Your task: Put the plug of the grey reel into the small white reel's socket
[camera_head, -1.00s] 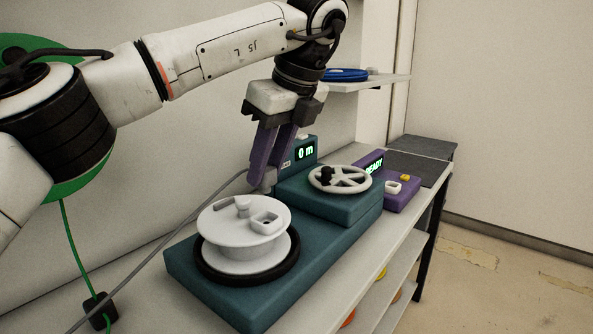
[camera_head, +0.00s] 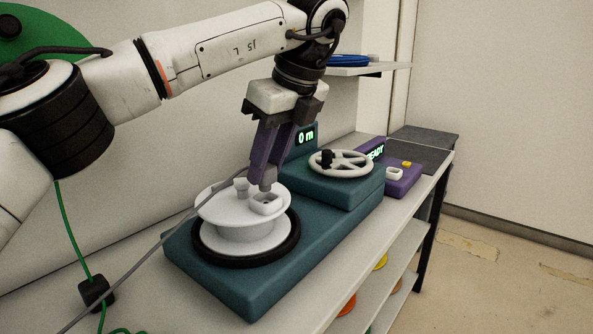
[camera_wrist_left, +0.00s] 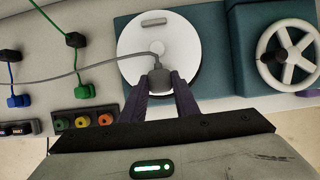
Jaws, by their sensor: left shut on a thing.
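The small white reel (camera_head: 245,228) stands on a black ring on the teal machine base and also shows in the wrist view (camera_wrist_left: 142,40). Its square socket (camera_head: 266,206) is on the top disc, at the right side. My left gripper (camera_head: 268,181) points down over the reel. It is shut on the grey plug (camera_head: 267,188), which also shows in the wrist view (camera_wrist_left: 160,77). The plug points down at the socket's far edge; I cannot tell whether it touches. The grey cable (camera_head: 150,245) trails left from it. The grey reel and my right gripper are out of view.
A spoked handwheel (camera_head: 341,163) on a teal block and a "0 m" display (camera_head: 306,136) stand behind the reel. A purple box (camera_head: 402,178) with buttons is further right. A green cable with a black block (camera_head: 96,290) hangs at left.

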